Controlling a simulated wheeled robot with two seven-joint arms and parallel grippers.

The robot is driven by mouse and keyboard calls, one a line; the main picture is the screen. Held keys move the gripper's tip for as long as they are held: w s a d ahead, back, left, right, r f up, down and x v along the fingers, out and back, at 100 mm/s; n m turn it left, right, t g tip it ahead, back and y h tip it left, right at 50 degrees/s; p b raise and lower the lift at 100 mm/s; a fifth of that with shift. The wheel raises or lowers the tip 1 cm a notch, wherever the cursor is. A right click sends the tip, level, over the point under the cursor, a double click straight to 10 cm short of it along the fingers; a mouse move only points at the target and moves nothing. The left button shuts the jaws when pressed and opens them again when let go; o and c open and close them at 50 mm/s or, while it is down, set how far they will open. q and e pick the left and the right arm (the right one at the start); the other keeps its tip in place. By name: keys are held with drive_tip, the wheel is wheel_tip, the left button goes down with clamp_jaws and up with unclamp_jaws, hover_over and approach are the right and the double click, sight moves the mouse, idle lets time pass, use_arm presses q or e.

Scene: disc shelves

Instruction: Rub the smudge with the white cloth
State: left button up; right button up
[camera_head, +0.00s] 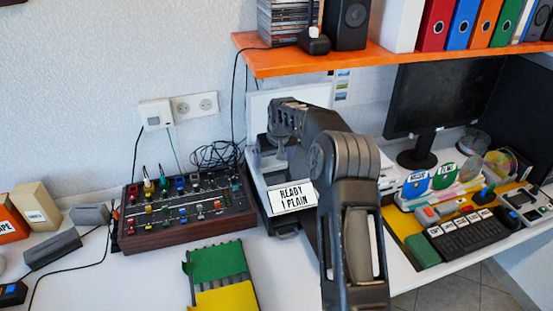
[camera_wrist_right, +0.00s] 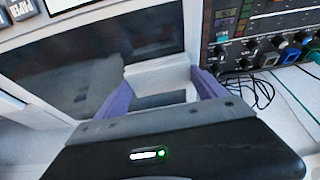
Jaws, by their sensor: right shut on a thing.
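My right gripper (camera_wrist_right: 162,84) is shut on the white cloth (camera_wrist_right: 158,72), which shows as a pale piece between its purple fingers in the right wrist view. The cloth is up against or just over a dark glossy panel (camera_wrist_right: 50,72); I cannot tell whether they touch. Faint grey marks show on the panel left of the fingers, but I cannot tell if they are the smudge. In the head view my right gripper (camera_head: 268,158) is behind the white label on the device (camera_head: 292,196), partly hidden by my own arm. My left gripper is not in view.
A control box with knobs (camera_head: 185,212) stands left of the device, with black cables (camera_head: 215,155) behind it. An orange shelf (camera_head: 350,58) overhangs the back. Green and yellow folders (camera_head: 218,262) lie in front. A monitor (camera_head: 440,98) and a keypad (camera_head: 468,232) are at right.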

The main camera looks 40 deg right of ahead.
drive_tip(key=shift+r, duration=0.1)
drive_tip(key=shift+r+p, duration=1.95)
drive_tip(key=shift+r, duration=1.05)
drive_tip(key=shift+d, duration=0.1)
